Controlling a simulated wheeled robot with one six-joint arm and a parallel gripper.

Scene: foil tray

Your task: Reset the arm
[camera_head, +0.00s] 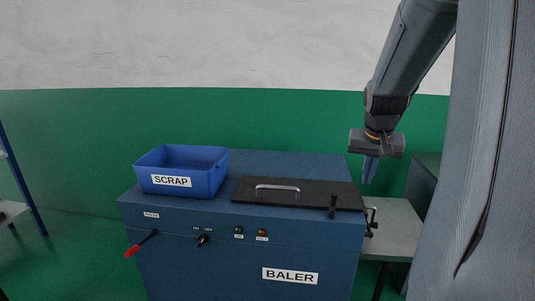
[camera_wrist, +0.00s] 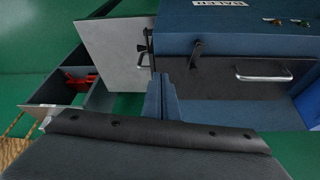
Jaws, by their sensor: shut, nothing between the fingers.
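My gripper (camera_head: 370,170) hangs from my arm above the right end of the blue baler (camera_head: 265,255), fingers pointing down. In the wrist view my gripper (camera_wrist: 161,97) shows its two blue fingers together, with nothing between them. The baler's black lid (camera_head: 285,202) with a silver handle (camera_head: 277,188) lies flat on its top, left of my gripper. The lid also shows in the wrist view (camera_wrist: 225,72). My gripper is apart from the lid and the baler.
A blue SCRAP bin (camera_head: 182,170) stands on the baler's top left. A red-handled lever (camera_head: 140,244), a black switch (camera_head: 203,240) and two buttons are on the front. A grey table (camera_head: 394,226) adjoins at right. The wrist view shows a red object (camera_wrist: 80,82) in a dark compartment.

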